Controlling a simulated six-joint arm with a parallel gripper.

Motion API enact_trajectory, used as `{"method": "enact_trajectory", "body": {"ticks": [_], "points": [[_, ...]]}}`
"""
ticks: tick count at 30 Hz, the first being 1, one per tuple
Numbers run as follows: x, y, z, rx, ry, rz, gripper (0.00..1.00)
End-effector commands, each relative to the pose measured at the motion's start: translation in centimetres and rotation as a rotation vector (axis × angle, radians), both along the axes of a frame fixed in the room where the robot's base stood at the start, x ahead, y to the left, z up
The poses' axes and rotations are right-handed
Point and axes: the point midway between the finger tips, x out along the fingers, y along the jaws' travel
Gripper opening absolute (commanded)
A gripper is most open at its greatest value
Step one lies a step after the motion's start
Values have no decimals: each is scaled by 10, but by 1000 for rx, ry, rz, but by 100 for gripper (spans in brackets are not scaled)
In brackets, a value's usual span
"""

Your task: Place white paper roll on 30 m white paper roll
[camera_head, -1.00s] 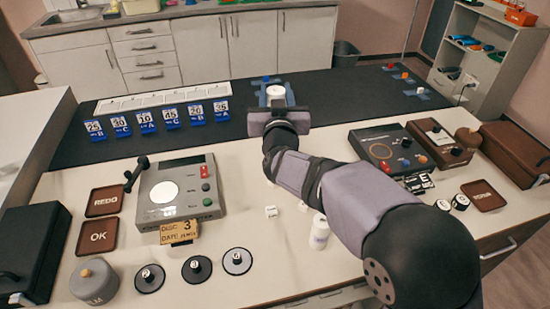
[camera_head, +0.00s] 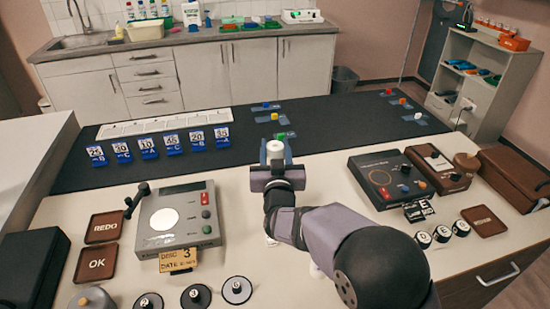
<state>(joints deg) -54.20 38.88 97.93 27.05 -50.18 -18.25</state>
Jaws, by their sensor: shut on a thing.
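My gripper (camera_head: 275,158) is shut on a small white paper roll (camera_head: 275,150), which shows between its fingers. It is held over the near edge of the dark mat (camera_head: 330,130), right of the grey console. A label stand reading 30 (camera_head: 122,151) stands in the row at the left of the mat. A long white slotted tray (camera_head: 150,127) lies behind that row. I cannot make out a separate 30 m white paper roll. My gripper and arm hide part of the bench below them.
Blue cards (camera_head: 283,136) with small coloured pieces lie behind my gripper, with others (camera_head: 403,103) at the far right. The grey console (camera_head: 178,215) stands left of my arm, a dark device (camera_head: 388,180) to its right. The mat's middle is largely clear.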

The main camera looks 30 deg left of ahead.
Motion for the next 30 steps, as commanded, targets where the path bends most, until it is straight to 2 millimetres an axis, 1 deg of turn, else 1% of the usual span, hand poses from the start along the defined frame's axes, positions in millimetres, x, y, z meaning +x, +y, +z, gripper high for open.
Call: {"method": "enact_trajectory", "body": {"ticks": [6,9,12,19,24,25,26,27,30], "points": [[0,0,-23,-3,3,0,11],[0,0,-32,-1,0,0,11],[0,0,-36,0,0,1,11],[0,0,-36,1,-1,0,11],[0,0,-41,1,-1,0,11],[0,0,-40,-1,1,0,43],[0,0,-40,-1,1,0,51],[0,0,-40,-1,1,0,55],[0,0,-40,-1,1,0,55]]}}
